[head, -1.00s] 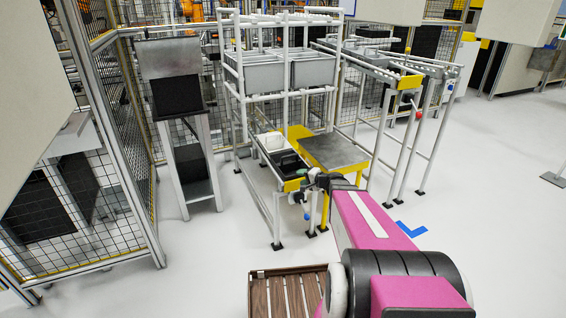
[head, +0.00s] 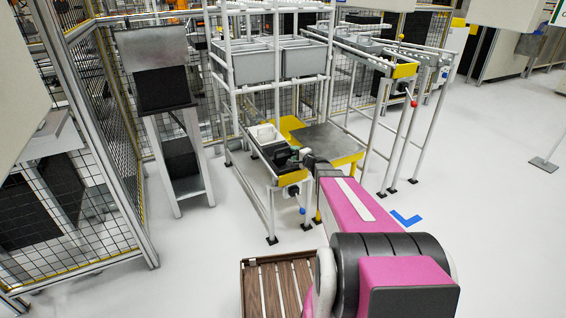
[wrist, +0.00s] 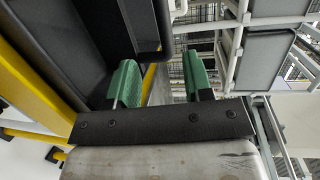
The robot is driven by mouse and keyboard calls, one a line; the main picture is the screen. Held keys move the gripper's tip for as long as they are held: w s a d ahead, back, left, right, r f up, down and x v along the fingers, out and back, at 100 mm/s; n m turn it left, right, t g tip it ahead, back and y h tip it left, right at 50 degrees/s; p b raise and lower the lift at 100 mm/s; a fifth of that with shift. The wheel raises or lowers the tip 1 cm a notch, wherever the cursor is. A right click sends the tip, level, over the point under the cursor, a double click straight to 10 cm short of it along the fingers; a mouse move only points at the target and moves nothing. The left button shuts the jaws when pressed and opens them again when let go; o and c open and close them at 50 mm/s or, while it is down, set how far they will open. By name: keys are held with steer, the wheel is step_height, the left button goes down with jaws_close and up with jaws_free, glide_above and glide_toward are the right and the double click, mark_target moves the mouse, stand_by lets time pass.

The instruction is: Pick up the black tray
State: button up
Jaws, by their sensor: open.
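The black tray (head: 272,151) sits on the low rack in the head view, behind its yellow front end. My gripper (head: 297,156) is at the tray's near right end, partly hidden by my arm. In the wrist view the black tray (wrist: 52,38) fills the upper left. My gripper (wrist: 158,80) shows two green fingertips spread apart, with a clear gap between them. The left fingertip is close against the tray's dark side; I cannot tell whether it touches. Nothing is held.
A white tray (head: 263,133) lies behind the black one on the same rack. A grey-topped yellow table (head: 325,138) stands right beside it. A white shelf frame with grey bins (head: 255,67) rises behind. A slatted wooden surface (head: 270,290) is at the bottom. Open floor lies to the right.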

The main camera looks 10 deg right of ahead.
mark_target(283, 157)
steer(key=x, duration=0.5)
steer(key=shift+a+r, duration=0.1)
steer(key=shift+r, duration=0.25)
steer(key=shift+s, duration=0.1)
jaws_close()
steer(key=shift+r, duration=0.1)
